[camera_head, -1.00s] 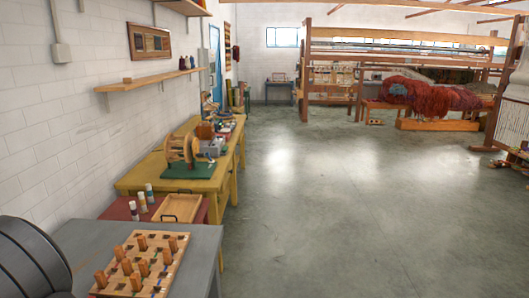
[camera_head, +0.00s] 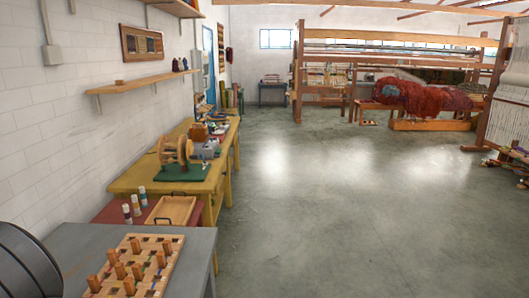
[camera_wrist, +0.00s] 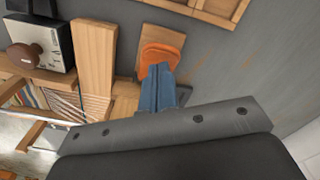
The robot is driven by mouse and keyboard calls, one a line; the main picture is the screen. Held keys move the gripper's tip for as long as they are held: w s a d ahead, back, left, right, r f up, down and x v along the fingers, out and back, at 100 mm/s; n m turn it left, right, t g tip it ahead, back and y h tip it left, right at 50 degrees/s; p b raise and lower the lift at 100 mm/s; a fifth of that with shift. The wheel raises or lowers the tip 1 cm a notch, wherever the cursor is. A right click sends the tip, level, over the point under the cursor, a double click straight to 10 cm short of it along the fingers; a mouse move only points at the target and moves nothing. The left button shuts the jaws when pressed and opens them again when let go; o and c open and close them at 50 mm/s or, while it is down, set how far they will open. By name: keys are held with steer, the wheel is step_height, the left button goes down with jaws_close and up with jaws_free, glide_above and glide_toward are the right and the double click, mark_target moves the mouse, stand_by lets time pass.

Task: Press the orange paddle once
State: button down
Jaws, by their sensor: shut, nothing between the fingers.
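The orange paddle (camera_wrist: 160,54) shows in the wrist view, a rounded orange piece set on a light wooden board (camera_wrist: 151,38) fixed to a grey surface. My gripper (camera_wrist: 158,72), with blue fingers, is shut and empty. Its fingertips overlap the lower part of the paddle in the wrist view. I cannot tell whether they touch it or are a little apart. I cannot make out the paddle or my gripper in the head view.
In the wrist view, a black-and-silver box with a brown knob (camera_wrist: 24,52) and an upright wooden block (camera_wrist: 94,52) stand left of the paddle. A wooden frame (camera_wrist: 210,10) lies above right. The grey surface (camera_wrist: 235,60) right of the paddle is clear.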

stand_by(0.4)
steer(key=shift+f, duration=1.65)
steer(key=shift+r, duration=4.05)
